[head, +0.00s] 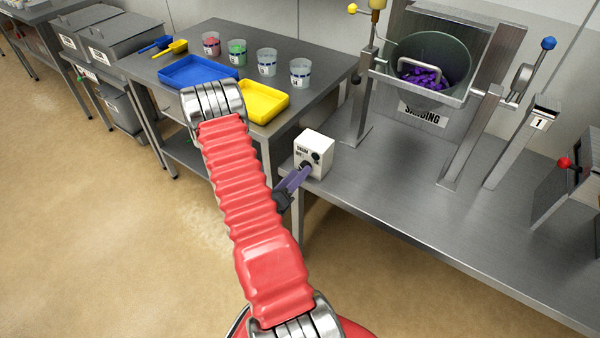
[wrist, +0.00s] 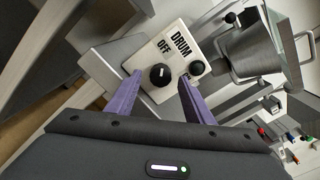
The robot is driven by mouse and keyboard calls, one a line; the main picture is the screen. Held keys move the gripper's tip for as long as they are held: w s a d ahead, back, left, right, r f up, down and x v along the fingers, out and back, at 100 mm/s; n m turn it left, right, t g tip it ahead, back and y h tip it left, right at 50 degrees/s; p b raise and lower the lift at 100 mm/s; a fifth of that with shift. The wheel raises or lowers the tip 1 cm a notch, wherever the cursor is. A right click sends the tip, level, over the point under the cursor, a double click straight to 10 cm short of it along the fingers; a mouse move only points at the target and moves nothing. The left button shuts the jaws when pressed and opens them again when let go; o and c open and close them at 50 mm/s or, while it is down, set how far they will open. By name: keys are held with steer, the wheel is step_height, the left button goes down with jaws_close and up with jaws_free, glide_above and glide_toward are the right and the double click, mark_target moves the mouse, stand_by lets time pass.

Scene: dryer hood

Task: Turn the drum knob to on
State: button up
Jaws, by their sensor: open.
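The drum control box (head: 314,153) is a small white box on the front left corner of the steel bench. In the wrist view the box face (wrist: 176,50) reads DRUM and OFF, and part of another label is hidden by a finger. The black drum knob (wrist: 160,77) has a short white mark; its exact direction is hard to tell. My gripper (head: 303,172) is at the front of the box. In the wrist view its two purple fingers (wrist: 160,84) are open, one on each side of the knob, with gaps visible. I cannot tell any contact.
The metal drum (head: 432,62) with purple pieces stands on the bench (head: 420,205) behind. Blue (head: 190,72) and yellow (head: 262,101) trays lie on the left table.

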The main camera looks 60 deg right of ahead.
steer(key=shift+s+d, duration=0.15)
steer(key=shift+d, duration=0.8)
steer(key=shift+c, duration=0.4)
steer(key=c, duration=1)
steer(key=shift+o, duration=0.2)
